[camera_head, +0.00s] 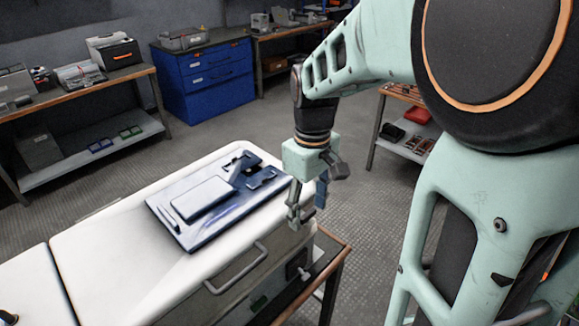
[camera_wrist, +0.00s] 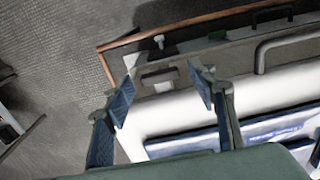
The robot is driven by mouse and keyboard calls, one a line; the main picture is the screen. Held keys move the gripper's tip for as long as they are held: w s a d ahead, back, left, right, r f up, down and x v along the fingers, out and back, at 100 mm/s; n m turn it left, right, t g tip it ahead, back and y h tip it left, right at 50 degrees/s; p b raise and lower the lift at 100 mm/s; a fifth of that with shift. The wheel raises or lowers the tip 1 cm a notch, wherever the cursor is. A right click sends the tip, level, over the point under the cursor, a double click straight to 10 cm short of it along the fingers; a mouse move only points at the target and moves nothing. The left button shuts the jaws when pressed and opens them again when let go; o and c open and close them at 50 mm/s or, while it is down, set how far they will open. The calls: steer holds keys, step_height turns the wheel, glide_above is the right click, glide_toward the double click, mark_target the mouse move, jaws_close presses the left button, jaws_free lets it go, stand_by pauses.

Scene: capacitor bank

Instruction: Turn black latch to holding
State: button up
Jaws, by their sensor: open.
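A white-topped unit (camera_head: 120,255) stands in front of me; its top also shows in the wrist view (camera_wrist: 175,112). A small dark latch-like part (camera_head: 293,268) is on its grey front face near the right end. In the wrist view a dark latch-like block (camera_wrist: 158,77) shows between my fingers; I cannot tell for sure that it is the black latch or how it is turned. My gripper (camera_head: 307,208) points down by the unit's right end, open and empty. In the wrist view its fingers (camera_wrist: 163,86) are apart, with no contact visible.
A blue panel (camera_head: 222,222) with raised parts lies on the white top. A bar handle (camera_head: 236,270) sticks out of the front face. A brown-edged bench frame (camera_head: 335,262) surrounds the right end. Workbenches and a blue drawer cabinet (camera_head: 205,75) stand behind; the floor between is clear.

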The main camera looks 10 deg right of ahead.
steer(key=shift+c, duration=0.3)
steer(key=c, duration=1.1)
steer(key=shift+m, duration=2.4)
steer(key=o, duration=1.2)
steer(key=shift+c, duration=0.2)
